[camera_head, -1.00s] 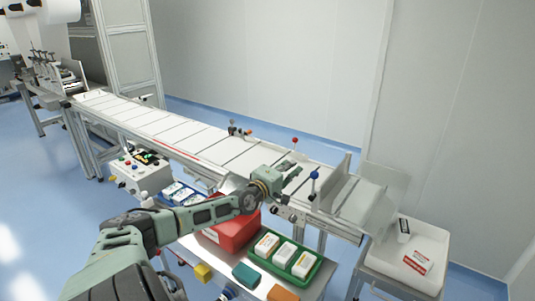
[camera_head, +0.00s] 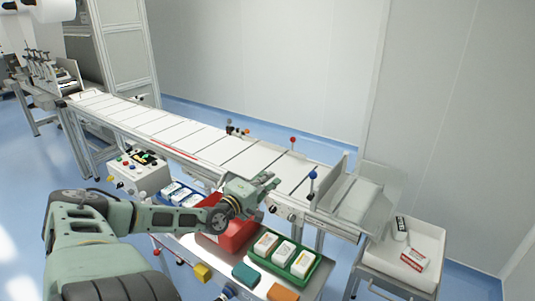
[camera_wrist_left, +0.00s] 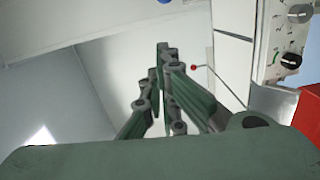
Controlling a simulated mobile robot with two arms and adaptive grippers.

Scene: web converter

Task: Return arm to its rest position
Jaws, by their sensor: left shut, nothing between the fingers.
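My left arm comes in from the left in the head view, and its gripper (camera_head: 268,182) is over the near edge of the conveyor (camera_head: 205,139), above the red bin (camera_head: 236,232). The gripper is shut and holds nothing. In the left wrist view the fingers (camera_wrist_left: 163,50) are closed together, with the wall and part of the conveyor behind them. The red bin is partly hidden by the arm. My right gripper is in neither view.
A green tray (camera_head: 313,275) with white packs stands beside the red bin. A blue tray (camera_head: 182,195) and a control box (camera_head: 140,170) lie left of it. A white bin (camera_head: 428,240) with several items stands at the right. Posts with coloured knobs rise along the conveyor.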

